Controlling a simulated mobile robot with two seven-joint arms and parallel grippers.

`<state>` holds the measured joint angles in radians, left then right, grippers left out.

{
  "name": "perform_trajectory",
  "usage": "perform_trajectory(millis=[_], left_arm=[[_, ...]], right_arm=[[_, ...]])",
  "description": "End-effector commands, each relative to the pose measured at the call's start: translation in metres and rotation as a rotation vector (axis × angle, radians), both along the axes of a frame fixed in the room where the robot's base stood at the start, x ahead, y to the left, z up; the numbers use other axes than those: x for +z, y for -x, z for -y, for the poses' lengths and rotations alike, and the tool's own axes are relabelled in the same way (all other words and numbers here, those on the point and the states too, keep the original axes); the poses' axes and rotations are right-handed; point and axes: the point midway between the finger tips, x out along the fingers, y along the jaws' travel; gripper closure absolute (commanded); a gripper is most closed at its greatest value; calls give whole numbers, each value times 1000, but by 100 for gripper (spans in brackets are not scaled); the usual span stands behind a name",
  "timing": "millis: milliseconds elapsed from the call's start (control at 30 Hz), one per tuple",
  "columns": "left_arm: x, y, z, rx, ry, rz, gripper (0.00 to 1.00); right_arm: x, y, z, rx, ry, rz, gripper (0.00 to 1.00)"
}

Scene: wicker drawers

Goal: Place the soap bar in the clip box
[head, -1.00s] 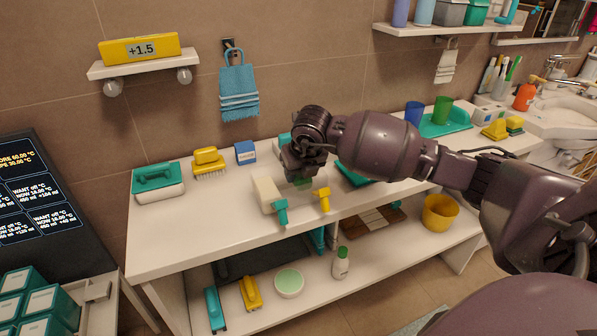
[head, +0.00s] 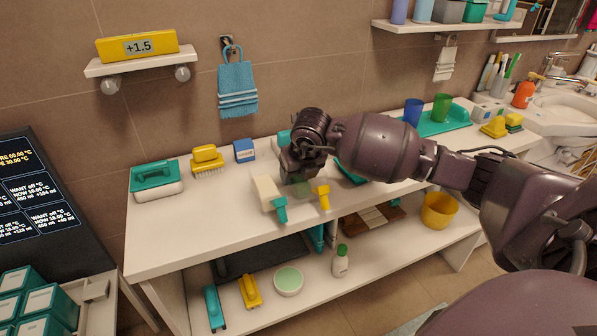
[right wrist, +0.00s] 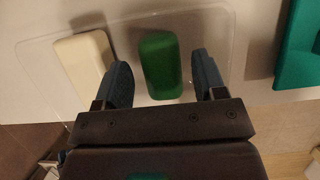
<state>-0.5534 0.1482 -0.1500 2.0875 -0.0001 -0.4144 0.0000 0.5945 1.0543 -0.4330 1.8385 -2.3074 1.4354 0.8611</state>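A green bar (right wrist: 160,66), seemingly the soap bar, lies between the two fingers of my right gripper (right wrist: 164,80) in the right wrist view. Gaps show on both sides of it, so the gripper is open around it. In the head view the green bar (head: 303,189) shows just below my right gripper (head: 298,180). A clear sheet or tray (right wrist: 222,30) lies around the bar and a cream block (right wrist: 84,62). I cannot tell for certain which thing is the clip box; a white box with a teal lid (head: 155,175) stands at the counter's left end. My left gripper is out of view.
The cream block (head: 265,190), a teal-handled tool (head: 280,208) and a yellow tool (head: 323,196) are close to my right gripper. A yellow brush (head: 206,157) and a blue box (head: 244,150) stand farther back. The counter's left front (head: 190,235) is clear.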

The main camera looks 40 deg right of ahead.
Motion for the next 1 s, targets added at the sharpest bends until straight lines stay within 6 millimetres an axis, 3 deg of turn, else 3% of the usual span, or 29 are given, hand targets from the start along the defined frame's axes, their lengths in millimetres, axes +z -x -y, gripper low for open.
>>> perform_trajectory(millis=[300,433,1000], left_arm=[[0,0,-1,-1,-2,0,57],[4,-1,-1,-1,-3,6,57],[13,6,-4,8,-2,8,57]], right_arm=[[1,0,0,0,0,1,30],[11,-1,0,0,0,4,30],[104,36,-9,1,0,4,30]])
